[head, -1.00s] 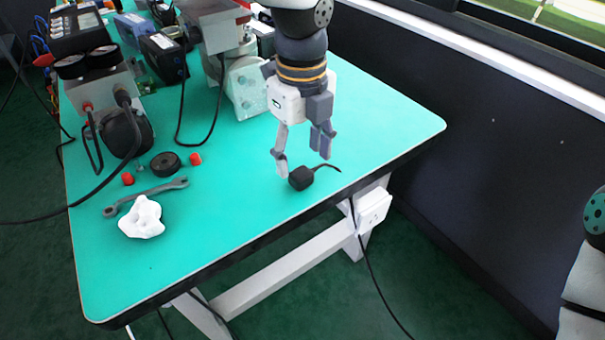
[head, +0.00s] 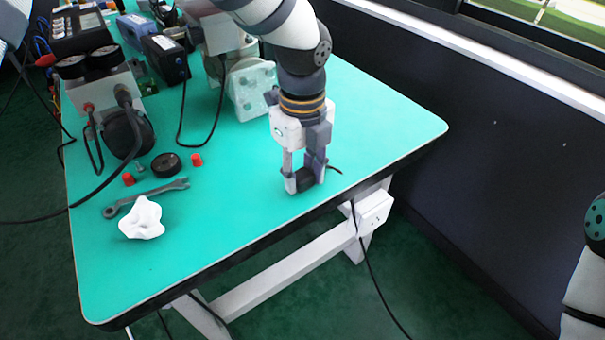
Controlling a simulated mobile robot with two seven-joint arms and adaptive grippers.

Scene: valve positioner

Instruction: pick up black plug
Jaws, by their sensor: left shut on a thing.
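The black plug (head: 306,180) is a small dark block with a short cable trailing to its right, at the front right part of the green table top (head: 240,225). My left gripper (head: 305,183) points down over it and is shut on it, one finger on each side. The plug is at table level; I cannot tell whether it is lifted. The fingers hide part of it. My right gripper is not in view; only a piece of my right arm shows at the right edge.
A white crumpled cloth (head: 142,218), a wrench (head: 146,197), red caps (head: 197,160) and a black round part (head: 165,165) lie at left. Instruments and cables fill the back left. A white socket box (head: 373,211) hangs below the table edge. The front middle of the table is clear.

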